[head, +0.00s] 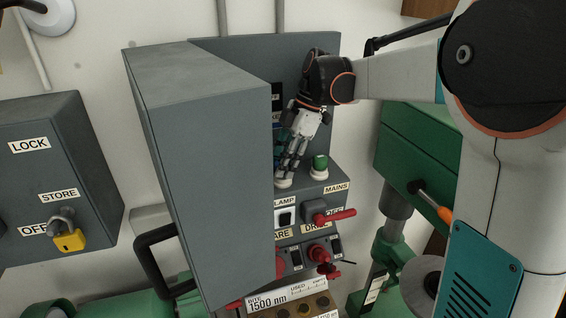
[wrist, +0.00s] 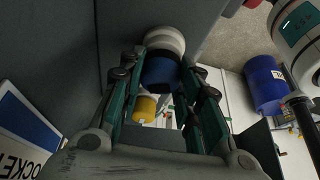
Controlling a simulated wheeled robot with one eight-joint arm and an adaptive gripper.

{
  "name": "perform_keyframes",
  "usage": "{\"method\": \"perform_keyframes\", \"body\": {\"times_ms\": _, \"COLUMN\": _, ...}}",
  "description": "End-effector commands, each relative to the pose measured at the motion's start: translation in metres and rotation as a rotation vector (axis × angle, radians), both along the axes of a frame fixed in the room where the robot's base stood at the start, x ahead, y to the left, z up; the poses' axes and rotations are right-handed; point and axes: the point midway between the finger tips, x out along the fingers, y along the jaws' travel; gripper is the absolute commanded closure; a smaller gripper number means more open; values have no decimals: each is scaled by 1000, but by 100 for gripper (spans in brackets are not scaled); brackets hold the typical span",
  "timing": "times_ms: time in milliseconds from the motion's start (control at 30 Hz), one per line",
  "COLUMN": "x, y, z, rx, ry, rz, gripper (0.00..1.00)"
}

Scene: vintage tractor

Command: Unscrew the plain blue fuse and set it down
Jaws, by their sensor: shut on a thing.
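In the wrist view, the plain blue fuse (wrist: 162,73) sits between the fingers of my gripper (wrist: 162,75), beside a round white base (wrist: 166,40). My gripper is shut on the blue fuse. In the head view, my gripper (head: 286,172) points down at the top of the grey switch panel, and its fingers hide the blue fuse there. A white round base (head: 283,183) shows just under the fingertips. I cannot tell whether the fuse is still seated in it.
A green fuse (head: 320,162) stands close to the right of my gripper. A big grey cabinet door (head: 205,170) stands close on the left. Red levers (head: 335,216) and switches lie below. A yellow cylinder (wrist: 145,108) shows past the fingers.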

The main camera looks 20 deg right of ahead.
Motion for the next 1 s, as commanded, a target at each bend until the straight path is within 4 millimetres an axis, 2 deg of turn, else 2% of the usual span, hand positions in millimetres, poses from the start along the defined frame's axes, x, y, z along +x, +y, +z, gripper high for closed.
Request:
{"method": "perform_keyframes", "body": {"times_ms": 167, "x": 1, "y": -1, "z": 0, "rx": -1, "ry": -1, "rz": 6, "gripper": 82}}
{"method": "perform_keyframes", "body": {"times_ms": 200, "x": 1, "y": -1, "z": 0, "rx": -1, "ry": -2, "rz": 5, "gripper": 66}}
{"method": "perform_keyframes", "body": {"times_ms": 233, "x": 1, "y": -1, "z": 0, "rx": -1, "ry": -2, "rz": 5, "gripper": 59}}
{"method": "perform_keyframes", "body": {"times_ms": 267, "x": 1, "y": -1, "z": 0, "rx": -1, "ry": -2, "rz": 5, "gripper": 58}}
{"method": "perform_keyframes", "body": {"times_ms": 533, "x": 0, "y": 0, "z": 0, "rx": 0, "ry": -1, "rz": 3, "gripper": 58}}
{"method": "perform_keyframes", "body": {"times_ms": 767, "x": -1, "y": 0, "z": 0, "rx": 0, "ry": -1, "rz": -137, "gripper": 58}}
{"method": "perform_keyframes", "body": {"times_ms": 1000, "x": 0, "y": 0, "z": 0, "rx": 0, "ry": -2, "rz": -150, "gripper": 58}}
